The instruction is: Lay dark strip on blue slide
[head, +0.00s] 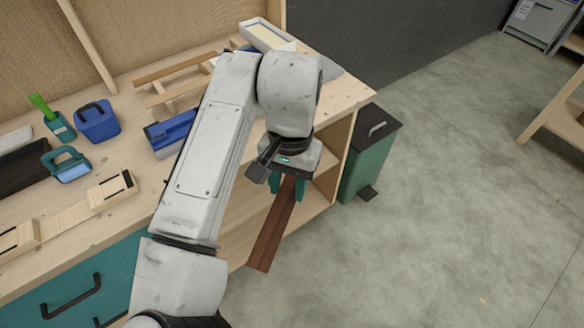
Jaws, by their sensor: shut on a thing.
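The dark strip (270,235) is a long, flat, reddish-brown piece of wood. My gripper (287,188) has teal fingers and is shut on the strip near its upper end. The strip hangs out toward the lower left, in front of the bench's open shelf side, apart from the worktop. A blue slide (172,130) sits on the worktop left of my arm. My arm hides part of its right side. The strip's far end beneath the gripper is hidden.
Wooden slats (185,68) lie behind the slide. A blue box (97,121), a teal-handled tool (66,165) and a wooden jig (112,190) stand on the worktop's left. A white tray (266,34) is at the back. A green bin (368,155) stands right of the bench.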

